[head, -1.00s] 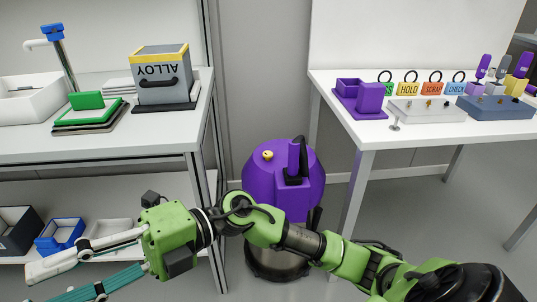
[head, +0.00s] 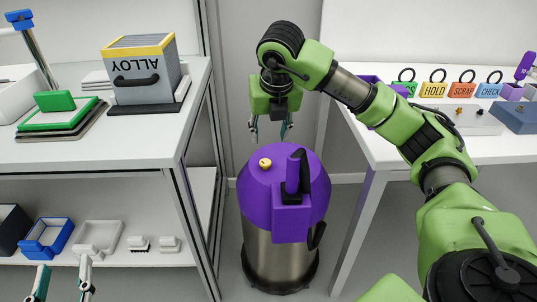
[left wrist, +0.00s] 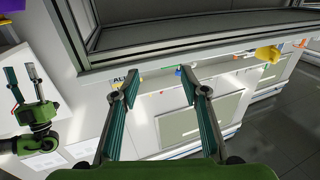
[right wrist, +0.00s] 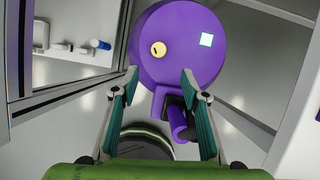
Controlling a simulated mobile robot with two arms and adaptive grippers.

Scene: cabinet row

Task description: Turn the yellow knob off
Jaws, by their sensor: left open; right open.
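The yellow knob (head: 265,163) is small and round and sits on top of a purple lid (head: 285,190) on a steel canister (head: 275,255) on the floor. In the right wrist view the knob (right wrist: 158,49) shows a dark mark and lies ahead of the fingertips, in line with the gap between them. My right gripper (head: 269,137) is open and empty, pointing down above and slightly behind the knob, apart from it. My left gripper (head: 64,267) is open and empty at the lower left, far from the canister; its fingers (left wrist: 156,75) also show in the left wrist view.
A purple handle block (head: 292,205) stands out from the lid near the knob. A white shelf unit (head: 150,135) with an ALLOY box (head: 145,75) is on the left. A white table (head: 385,150) with labelled tags and grey boxes is on the right.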

